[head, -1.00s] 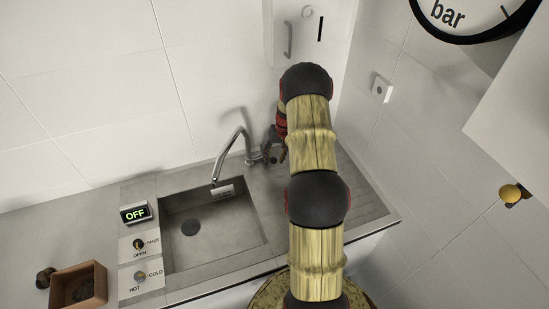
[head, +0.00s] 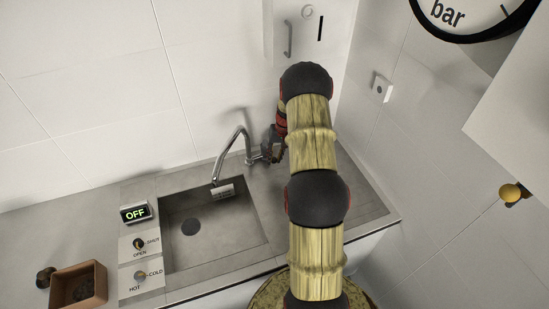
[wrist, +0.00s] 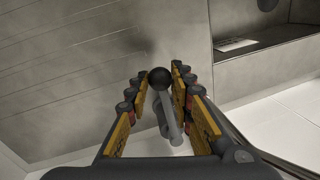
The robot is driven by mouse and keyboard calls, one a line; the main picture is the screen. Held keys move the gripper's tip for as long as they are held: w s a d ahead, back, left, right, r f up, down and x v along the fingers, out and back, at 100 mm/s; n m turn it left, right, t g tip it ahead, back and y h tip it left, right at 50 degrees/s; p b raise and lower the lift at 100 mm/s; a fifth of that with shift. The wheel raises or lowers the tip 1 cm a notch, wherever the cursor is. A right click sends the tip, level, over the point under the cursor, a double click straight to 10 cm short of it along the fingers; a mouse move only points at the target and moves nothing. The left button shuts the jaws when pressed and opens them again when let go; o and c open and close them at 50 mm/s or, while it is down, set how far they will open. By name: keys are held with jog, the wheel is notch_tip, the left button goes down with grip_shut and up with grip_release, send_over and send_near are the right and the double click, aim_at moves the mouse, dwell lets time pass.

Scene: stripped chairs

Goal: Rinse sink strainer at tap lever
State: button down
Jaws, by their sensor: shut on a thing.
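The tap (head: 236,140) stands at the back of the sink (head: 246,238), its curved spout hanging over the basin. Its lever (wrist: 170,122), a grey rod with a dark ball knob, lies between my fingers in the wrist view. My gripper (wrist: 159,86) is shut on this lever. In the head view my gripper (head: 270,146) is just right of the tap's base, partly hidden by my arm. A dark round drain (head: 190,227) shows in the basin floor; I cannot tell whether it holds the strainer. No loose strainer is clearly seen.
A display (head: 135,213) reads OFF. Below it are a SHUT/OPEN knob (head: 139,244) and a HOT/COLD knob (head: 140,276). A brown box (head: 80,287) with dark contents is at lower left, beside a dark knob-like object (head: 45,277).

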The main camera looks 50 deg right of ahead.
dwell(0.4)
jog(key=shift+w+d+r+g+y+p, duration=0.1)
jog(key=shift+w+r+g+y+p, duration=0.05)
jog(key=shift+r+g+y+p, duration=0.4)
jog(key=shift+r, duration=0.15)
jog(key=c, duration=1.5)
grip_release()
jog(key=shift+c, duration=0.2)
jog(key=v, duration=0.7)
jog(key=shift+r, duration=0.25)
